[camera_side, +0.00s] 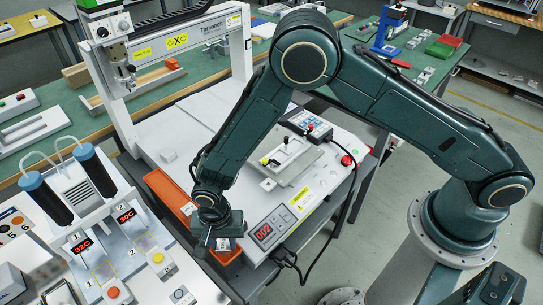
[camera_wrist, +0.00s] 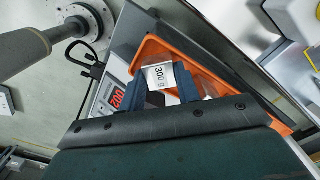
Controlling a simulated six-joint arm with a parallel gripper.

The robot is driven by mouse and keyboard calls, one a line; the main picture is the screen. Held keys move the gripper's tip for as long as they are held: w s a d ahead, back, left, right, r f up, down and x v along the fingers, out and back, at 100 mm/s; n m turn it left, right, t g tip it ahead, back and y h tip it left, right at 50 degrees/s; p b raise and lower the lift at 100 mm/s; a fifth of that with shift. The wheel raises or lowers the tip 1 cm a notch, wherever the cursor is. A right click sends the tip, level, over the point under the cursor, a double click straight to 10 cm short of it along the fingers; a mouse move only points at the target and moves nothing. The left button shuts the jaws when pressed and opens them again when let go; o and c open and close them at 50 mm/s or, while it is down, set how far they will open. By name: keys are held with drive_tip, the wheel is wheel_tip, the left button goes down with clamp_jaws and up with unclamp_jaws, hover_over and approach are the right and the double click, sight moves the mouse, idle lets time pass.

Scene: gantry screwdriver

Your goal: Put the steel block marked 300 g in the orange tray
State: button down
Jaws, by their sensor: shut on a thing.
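The steel block marked 300 g (camera_wrist: 158,76) shows its white label in the wrist view. My gripper (camera_wrist: 168,86) is shut on it, with the dark blue fingers on either side. In the side view my gripper (camera_side: 222,243) points down at the near end of the long orange tray (camera_side: 171,197). The block is mostly hidden there by the fingers. In the wrist view the block lies within the outline of the orange tray (camera_wrist: 150,46). I cannot tell whether it touches the tray's floor or hangs above it.
The white screwdriver machine (camera_side: 190,130) with its gantry stands behind the tray. A red display reading 002 (camera_side: 264,231) is close to the right of my gripper. A two-station unit with blue-topped cylinders (camera_side: 95,170) stands to the left. A black cable (camera_side: 320,240) hangs to the right.

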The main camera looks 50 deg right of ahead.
sight(224, 244)
drive_tip(key=shift+f, duration=0.1)
drive_tip(key=c, duration=1)
unclamp_jaws()
wheel_tip(224, 244, up, 12)
drive_tip(key=shift+r, duration=0.15)
idle(0.5)
